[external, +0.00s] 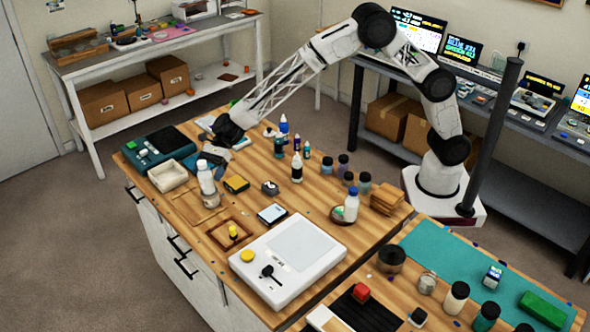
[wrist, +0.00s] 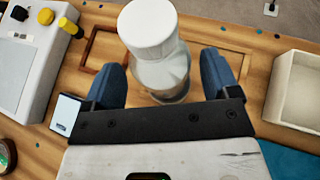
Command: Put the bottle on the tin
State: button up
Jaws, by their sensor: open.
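A white bottle (external: 207,180) with a white cap stands upright near the left of the wooden table in the external view. In the wrist view the bottle (wrist: 158,62) rises between the two blue fingers of my gripper (wrist: 163,66), which are apart. My gripper (external: 212,160) is low, right by the bottle in the external view. I cannot tell whether a finger touches it. A dark round tin-like container (external: 391,258) sits at the right; a small metallic jar (external: 427,283) is near it. I cannot tell which is the tin.
A white scale-like device (external: 290,255), a wooden frame (external: 230,232) and an open cream tray (external: 168,176) surround the bottle. A blue-capped bottle (external: 351,205) stands farther right, with several small bottles behind. The cream tray (wrist: 296,92) is right in the wrist view.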

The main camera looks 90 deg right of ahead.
jog(key=v, duration=1.1)
jog(key=shift+s+a+r, duration=0.1)
dwell(0.5)
jog(key=s+d+r+n+g+h, duration=0.1)
jog(key=s+d+r+n, duration=0.25)
jog(key=s, duration=0.55)
jog(key=s+d+r+n+h, duration=0.2)
jog(key=s+r+n, duration=0.15)
jog(key=s, duration=0.55)
jog(key=s+d+r+n+g+h, duration=0.1)
jog(key=s+d+r+n, duration=0.3)
jog(key=s, duration=0.5)
jog(key=s+d+n+h, duration=0.2)
jog(key=s+d+n, duration=0.1)
jog(key=s, duration=0.9)
jog(key=s+d+f+n+h, duration=0.1)
jog(key=s+d+n+h, duration=0.2)
jog(key=s, duration=0.9)
jog(key=s+d+f+n+h, duration=0.1)
jog(key=s+d+n, duration=0.4)
jog(key=s, duration=0.6)
jog(key=shift+s+d+h, duration=0.4)
jog(key=shift+d+h, duration=0.4)
jog(key=shift+d, duration=0.3)
